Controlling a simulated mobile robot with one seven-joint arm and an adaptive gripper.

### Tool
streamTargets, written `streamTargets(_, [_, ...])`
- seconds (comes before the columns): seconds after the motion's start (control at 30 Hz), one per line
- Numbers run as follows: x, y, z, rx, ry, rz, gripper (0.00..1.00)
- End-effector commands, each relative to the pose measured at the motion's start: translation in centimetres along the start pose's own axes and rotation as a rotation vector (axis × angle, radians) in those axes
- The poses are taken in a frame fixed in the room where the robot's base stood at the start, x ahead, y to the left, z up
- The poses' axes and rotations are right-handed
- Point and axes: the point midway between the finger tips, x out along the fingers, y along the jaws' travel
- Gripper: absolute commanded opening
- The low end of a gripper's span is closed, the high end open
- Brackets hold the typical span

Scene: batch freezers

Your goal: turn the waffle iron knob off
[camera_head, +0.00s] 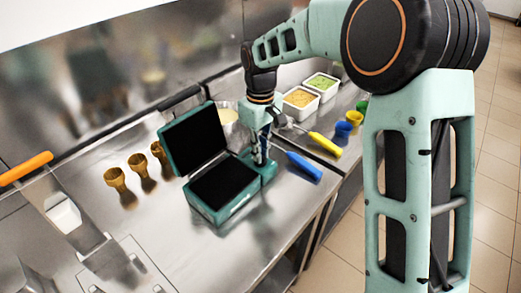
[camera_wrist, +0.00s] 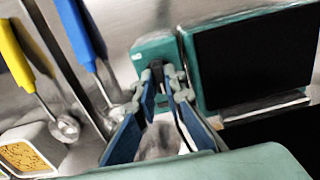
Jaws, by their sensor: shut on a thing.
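The teal waffle iron (camera_head: 222,188) stands open on the steel counter, its lid (camera_head: 193,137) tilted back and its dark plates showing. A small teal control box (camera_head: 268,171) sits at its right side. My gripper (camera_head: 262,158) reaches down to this box from above. In the wrist view, the blue-padded fingers of my gripper (camera_wrist: 160,84) close around the dark knob (camera_wrist: 156,68) on the teal box (camera_wrist: 150,50). The fingers hide most of the knob, so its angle cannot be told.
A blue-handled scoop (camera_head: 304,166) and a yellow-handled scoop (camera_head: 324,143) lie right of the iron. Topping tubs (camera_head: 300,101) stand behind them. Several brown cones (camera_head: 120,185) stand to the left. The counter in front of the iron is clear.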

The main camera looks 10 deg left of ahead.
Motion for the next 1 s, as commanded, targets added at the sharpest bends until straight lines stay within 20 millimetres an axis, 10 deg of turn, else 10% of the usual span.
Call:
streamTargets(0.6, [-0.10, 0.03, -0.11, -0.044, 0.003, 0.002, 0.00])
streamTargets(0.77, [-0.08, 0.03, -0.09, -0.044, 0.003, 0.002, 0.25])
streamTargets(1.0, [-0.03, 0.01, -0.04, -0.043, 0.001, 0.001, 0.28])
